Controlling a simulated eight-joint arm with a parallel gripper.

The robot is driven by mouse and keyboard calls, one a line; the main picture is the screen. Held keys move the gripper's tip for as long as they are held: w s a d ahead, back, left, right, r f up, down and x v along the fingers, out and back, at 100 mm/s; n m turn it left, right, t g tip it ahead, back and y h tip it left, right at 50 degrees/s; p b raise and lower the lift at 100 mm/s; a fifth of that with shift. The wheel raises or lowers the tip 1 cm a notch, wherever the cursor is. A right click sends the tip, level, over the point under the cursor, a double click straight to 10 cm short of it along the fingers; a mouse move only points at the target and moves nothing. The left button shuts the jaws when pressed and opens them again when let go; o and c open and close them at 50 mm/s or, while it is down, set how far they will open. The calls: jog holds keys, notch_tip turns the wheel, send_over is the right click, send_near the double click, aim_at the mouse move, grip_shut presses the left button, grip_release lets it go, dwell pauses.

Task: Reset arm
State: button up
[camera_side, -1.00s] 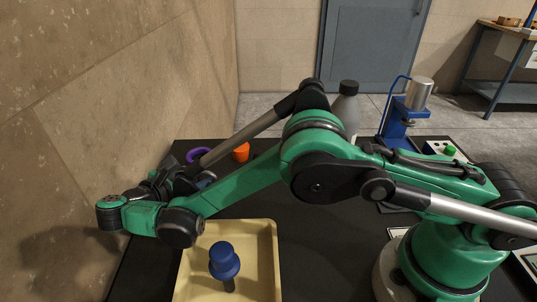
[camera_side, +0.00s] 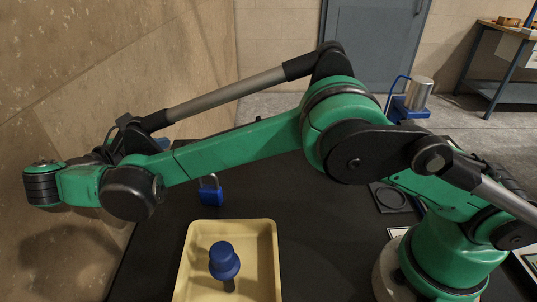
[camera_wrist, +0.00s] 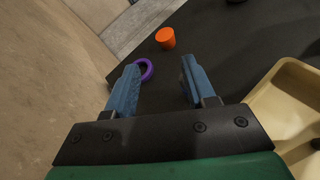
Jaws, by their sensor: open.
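My green arm stretches across the side view with its wrist end out at the far left. My gripper (camera_wrist: 158,88) is open in the wrist view. Its two blue fingers stand apart with nothing gripped between them. Beyond the fingers lie a purple ring (camera_wrist: 147,68) on the black table and an orange cylinder (camera_wrist: 166,38). The purple ring shows close to the left finger's tip in that view.
A cream tray (camera_side: 186,275) holds a blue knobbed piece (camera_side: 224,262). A blue padlock-like object (camera_side: 211,192) stands on the black table (camera_side: 320,225) behind the tray. A blue press (camera_side: 408,107) is at the back right. A stone wall (camera_side: 70,90) is close on the left.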

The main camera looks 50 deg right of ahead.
jog(key=s+d+r+m+y, duration=0.1)
jog(key=d+r+m+y, duration=0.15)
jog(key=d, duration=0.35)
jog(key=s+d+r+m+y, duration=0.1)
jog(key=s+d+m+y, duration=0.1)
jog(key=d+m+y, duration=0.3)
jog(key=s+d+f+m+t+y, duration=0.2)
jog(key=s+d+m+y, duration=0.3)
jog(key=s+m, duration=0.4)
jog(key=shift+s+f+m+t, duration=0.35)
jog(key=shift+m+t, duration=0.3)
jog(key=shift+t, duration=0.05)
jog(key=shift+d, duration=0.1)
